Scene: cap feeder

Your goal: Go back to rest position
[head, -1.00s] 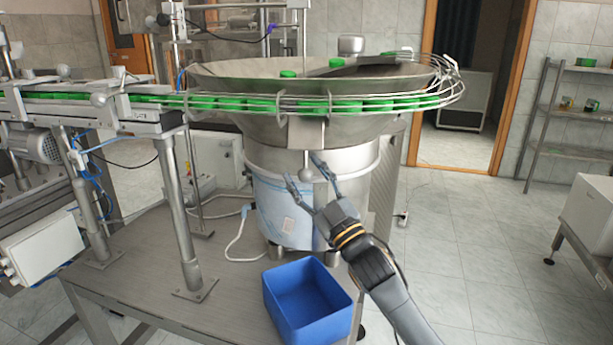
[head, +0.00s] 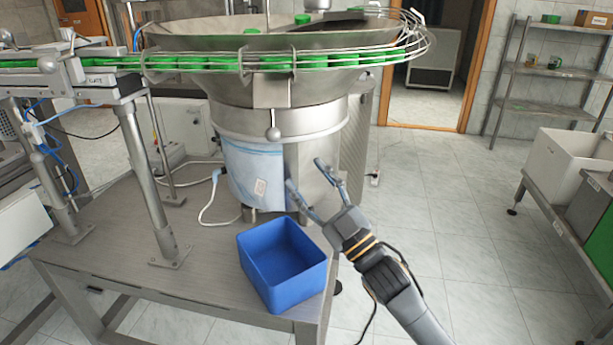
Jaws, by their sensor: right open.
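My right gripper (head: 308,183) is open and empty. In the head view it shows in front of the lower part of the feeder drum (head: 256,172), to the right of and above the blue bin (head: 312,277). The blue bin is empty and stands on the front right corner of the metal table (head: 140,273). My left gripper is not in view.
The feeder bowl (head: 270,95) with green caps (head: 280,61) on its rail stands at the back of the table. A conveyor leg (head: 150,195) stands left of the bin. Shelves (head: 545,72) and a white box (head: 565,168) are at the right. The floor between is clear.

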